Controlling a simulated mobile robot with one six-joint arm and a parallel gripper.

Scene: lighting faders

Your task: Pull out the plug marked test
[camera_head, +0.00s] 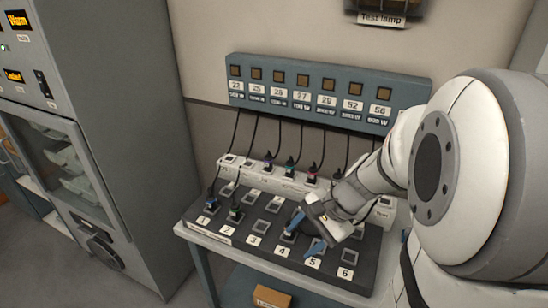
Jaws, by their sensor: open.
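Several dark plugs on black cables sit in the white strip (247,176) behind the dark numbered panel (245,245). They include a blue-marked plug (268,163), a green-marked plug (290,168) and a red-marked plug (312,172). Two more plugs stand at the panel's left, at socket 1 (210,206) and socket 2 (235,213). I cannot read a test mark on any plug. My gripper (305,234) is open, with its blue fingers low over the panel around positions 4 and 5. My gripper and arm hide part of the panel's right side and of the strip.
A blue-grey wattage display box (326,93) hangs on the wall, with cables running down from it. A lamp labelled Test lamp (382,19) is above. A grey cabinet (120,130) stands close on the left. A small brown box (271,298) sits below the panel.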

